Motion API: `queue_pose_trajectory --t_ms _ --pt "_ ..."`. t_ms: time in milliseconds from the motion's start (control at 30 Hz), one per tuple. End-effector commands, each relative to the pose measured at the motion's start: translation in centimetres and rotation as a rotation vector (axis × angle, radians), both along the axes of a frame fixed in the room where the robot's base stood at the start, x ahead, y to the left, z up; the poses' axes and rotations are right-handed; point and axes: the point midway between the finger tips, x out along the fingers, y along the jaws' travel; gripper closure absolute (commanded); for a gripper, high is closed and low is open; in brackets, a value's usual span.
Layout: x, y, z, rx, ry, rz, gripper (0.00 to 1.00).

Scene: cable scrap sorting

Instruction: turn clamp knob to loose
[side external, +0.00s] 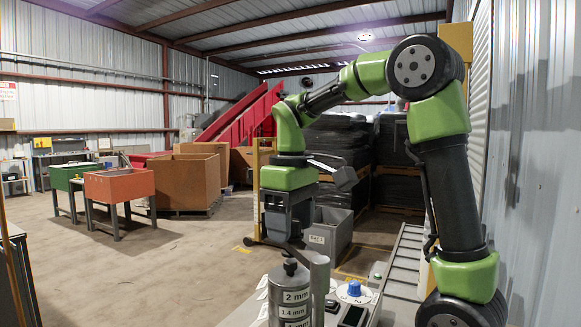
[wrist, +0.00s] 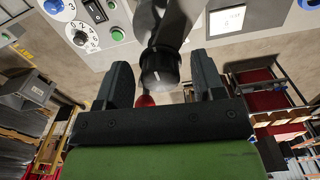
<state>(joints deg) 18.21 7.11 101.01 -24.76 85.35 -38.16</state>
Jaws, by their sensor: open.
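A black round knob with a white mark (wrist: 160,72), which looks like the clamp knob, shows in the wrist view between my two fingers. My gripper (wrist: 163,85) is open, with a finger on each side of the knob; I see no clear contact. In the side view my gripper (side external: 289,236) points down, just above a dark knob (side external: 290,265) on top of a grey cylinder (side external: 294,295) with size labels such as 2 mm and 1.4 mm. Any loose or tight wording by the knob is not readable.
A second grey post (side external: 320,285) stands close to the cylinder's right.

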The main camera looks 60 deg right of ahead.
Motion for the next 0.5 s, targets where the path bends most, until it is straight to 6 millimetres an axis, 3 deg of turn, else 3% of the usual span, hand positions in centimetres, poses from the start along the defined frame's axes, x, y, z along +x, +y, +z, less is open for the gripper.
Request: queue_pose_trajectory --t_ms 500 --pt "0.07 0.12 0.01 0.0 0.0 -0.749 0.37"
